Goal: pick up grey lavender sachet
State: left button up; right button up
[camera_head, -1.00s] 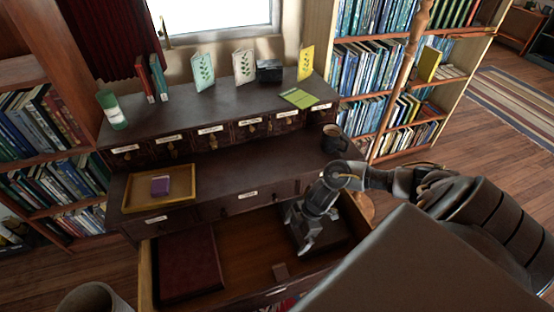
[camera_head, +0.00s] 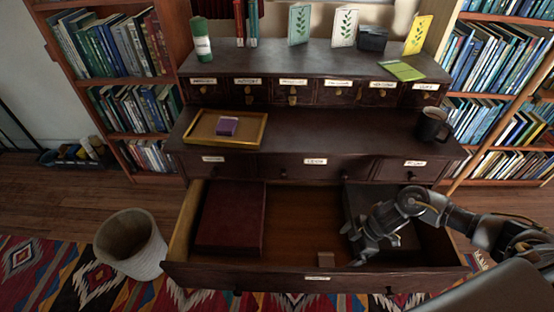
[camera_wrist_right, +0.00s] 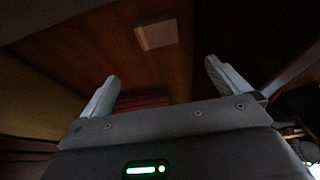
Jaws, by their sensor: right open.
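My left gripper is in neither view.
A dark red book (camera_head: 231,217) lies in the drawer's left part; a dark box-like item (camera_head: 402,236) lies at the right, partly behind my gripper. The drawer's middle is clear. Above are a tray (camera_head: 198,139) with a purple block (camera_head: 228,126) and a mug (camera_head: 432,126). A basket (camera_head: 131,245) stands at left.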

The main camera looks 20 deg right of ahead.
notch_tip(320, 180, down, 3)
jog(key=b, duration=0.4)
send_over(327, 262)
jog(key=s+d, duration=0.1)
jog(key=d, duration=0.2)
jog(key=f, duration=0.5)
jog(key=shift+s+a+f, duration=0.1)
jog(key=shift+a, duration=0.1)
jog(key=shift+a+f, duration=0.25)
jog(key=shift+f, duration=0.4)
jog(key=b+x, duration=0.1)
jog(key=x, duration=0.1)
jog(key=shift+w+a+f+b, duration=0.15)
jog(key=shift+w+f+b, duration=0.15)
jog(key=shift+f, duration=0.1)
jog(key=shift+a+f, duration=0.2)
jog(key=shift+f, duration=0.35)
jog(key=shift+a+f, duration=0.1)
jog(key=c, duration=1)
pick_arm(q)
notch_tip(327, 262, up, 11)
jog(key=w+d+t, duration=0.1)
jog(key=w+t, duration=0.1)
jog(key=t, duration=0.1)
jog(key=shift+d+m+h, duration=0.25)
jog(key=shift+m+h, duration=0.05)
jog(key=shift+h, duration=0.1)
